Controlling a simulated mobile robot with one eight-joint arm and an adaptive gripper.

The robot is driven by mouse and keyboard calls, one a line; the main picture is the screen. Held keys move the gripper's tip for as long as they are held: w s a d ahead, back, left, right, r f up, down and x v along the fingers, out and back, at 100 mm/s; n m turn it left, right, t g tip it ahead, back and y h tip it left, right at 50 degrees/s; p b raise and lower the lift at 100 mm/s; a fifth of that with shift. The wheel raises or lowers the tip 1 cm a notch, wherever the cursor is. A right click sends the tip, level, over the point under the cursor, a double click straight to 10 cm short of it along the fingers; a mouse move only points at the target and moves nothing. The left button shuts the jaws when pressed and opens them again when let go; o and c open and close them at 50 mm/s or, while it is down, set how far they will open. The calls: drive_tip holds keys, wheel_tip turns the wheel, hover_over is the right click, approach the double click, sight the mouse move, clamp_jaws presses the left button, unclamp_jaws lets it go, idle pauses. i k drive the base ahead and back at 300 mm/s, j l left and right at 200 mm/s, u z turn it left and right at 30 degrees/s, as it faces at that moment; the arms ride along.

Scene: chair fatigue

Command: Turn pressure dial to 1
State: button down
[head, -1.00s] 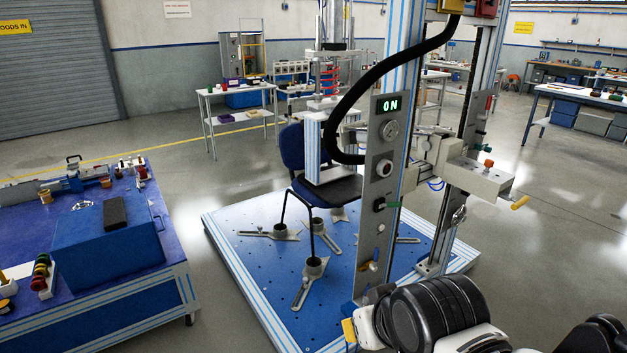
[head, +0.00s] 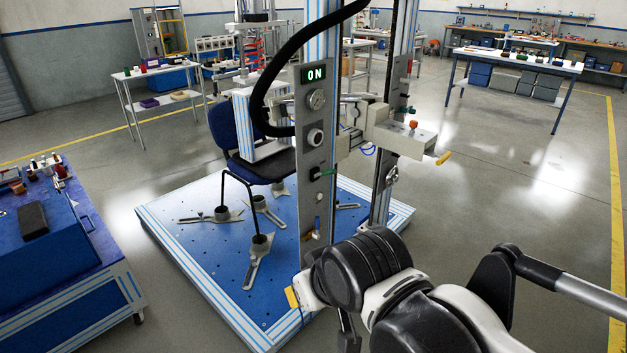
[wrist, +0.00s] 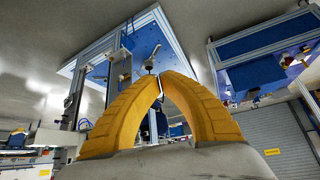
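My gripper shows as a yellow part low in the head view (head: 292,297), below the panel and apart from the dials. In the wrist view its two yellow fingers (wrist: 161,76) arch together with tips meeting; nothing shows held.
The blue rig platform (head: 200,240) carries a chair (head: 229,130) and metal clamps. A blue workbench (head: 110,300) stands left. Floor at right is clear.

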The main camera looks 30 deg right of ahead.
sight(315, 136)
drive_tip(key=l, duration=0.7)
drive_tip(key=i+l, duration=0.1)
drive_tip(key=l, duration=0.6)
